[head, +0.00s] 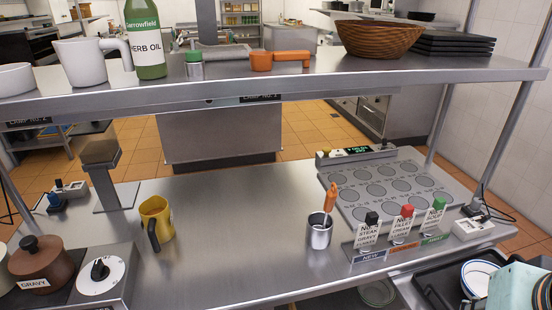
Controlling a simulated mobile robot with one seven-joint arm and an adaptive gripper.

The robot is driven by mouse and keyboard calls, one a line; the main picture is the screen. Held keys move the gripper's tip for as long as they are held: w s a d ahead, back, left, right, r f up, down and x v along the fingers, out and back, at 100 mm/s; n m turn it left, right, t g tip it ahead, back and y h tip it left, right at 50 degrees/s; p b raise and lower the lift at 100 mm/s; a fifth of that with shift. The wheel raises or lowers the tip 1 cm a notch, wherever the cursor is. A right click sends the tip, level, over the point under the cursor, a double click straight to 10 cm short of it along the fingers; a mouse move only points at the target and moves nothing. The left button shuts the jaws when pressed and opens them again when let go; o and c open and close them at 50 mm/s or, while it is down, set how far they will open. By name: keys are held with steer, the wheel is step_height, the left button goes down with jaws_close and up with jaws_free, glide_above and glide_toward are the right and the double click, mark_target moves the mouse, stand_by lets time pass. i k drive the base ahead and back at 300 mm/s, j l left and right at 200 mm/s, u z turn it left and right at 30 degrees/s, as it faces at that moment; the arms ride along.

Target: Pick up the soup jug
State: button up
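A yellow jug (160,217) with a dark handle stands upright on the steel counter, left of centre. Its handle is toward the lower left. No label on it can be read, so I cannot confirm that it is the soup jug. A large white mug or jug (82,64) with a thick handle stands on the raised shelf at the upper left. My gripper is not in view. Nothing is seen touching either vessel.
The raised steel shelf (300,82) spans above the counter (235,205). A brown gravy pot (42,262) and a white dial unit (101,276) are near the yellow jug. The middle counter is clear.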

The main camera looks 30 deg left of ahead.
mark_target(156, 218)
steer(key=u, duration=2.2)
steer(key=i+l, duration=0.15)
steer(key=i+z, duration=0.05)
